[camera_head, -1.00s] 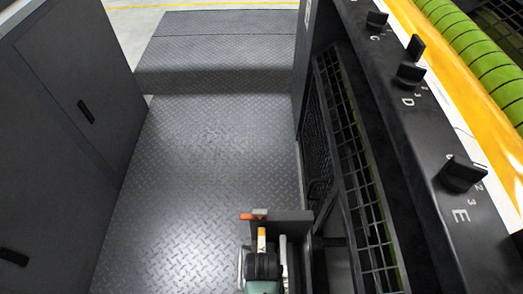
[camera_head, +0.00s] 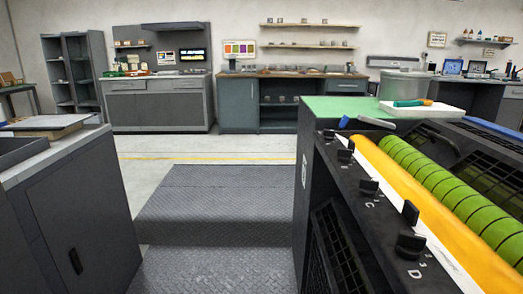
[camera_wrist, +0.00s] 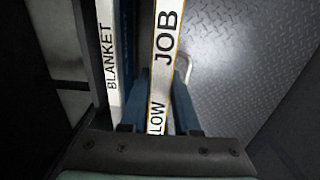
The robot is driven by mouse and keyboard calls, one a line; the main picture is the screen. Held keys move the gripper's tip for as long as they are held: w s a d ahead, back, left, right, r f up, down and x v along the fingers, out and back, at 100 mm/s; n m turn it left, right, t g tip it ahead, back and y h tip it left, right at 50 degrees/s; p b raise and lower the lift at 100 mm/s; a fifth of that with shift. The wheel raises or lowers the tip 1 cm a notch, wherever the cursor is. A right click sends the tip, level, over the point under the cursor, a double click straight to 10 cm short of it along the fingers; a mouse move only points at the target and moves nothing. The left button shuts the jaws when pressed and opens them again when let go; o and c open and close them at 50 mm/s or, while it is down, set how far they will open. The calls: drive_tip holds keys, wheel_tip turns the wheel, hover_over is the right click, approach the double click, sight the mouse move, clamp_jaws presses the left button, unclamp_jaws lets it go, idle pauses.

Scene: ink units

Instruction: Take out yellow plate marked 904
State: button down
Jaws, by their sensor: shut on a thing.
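In the wrist view, my gripper (camera_wrist: 157,100) has its two blue fingers on either side of a narrow pale strip with yellow edges (camera_wrist: 166,50). The strip reads "JOB" and, lower down, "LOW", with the rest of the word covered. It fits the yellow plate seen edge-on, and my gripper is shut on it. The number 904 does not show. A second strip marked "BLANKET" (camera_wrist: 111,60) stands just left of the fingers. My gripper is not in the head view.
Treadplate floor (camera_wrist: 235,60) lies to the right in the wrist view. In the head view, the press with knobs and a yellow roller (camera_head: 410,185) stands right, and a dark cabinet (camera_head: 75,210) stands left. A treadplate step (camera_head: 215,205) and open floor lie between and beyond.

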drive_tip(key=shift+r, duration=0.15)
wheel_tip(320, 180, up, 11)
drive_tip(key=p, duration=1.2)
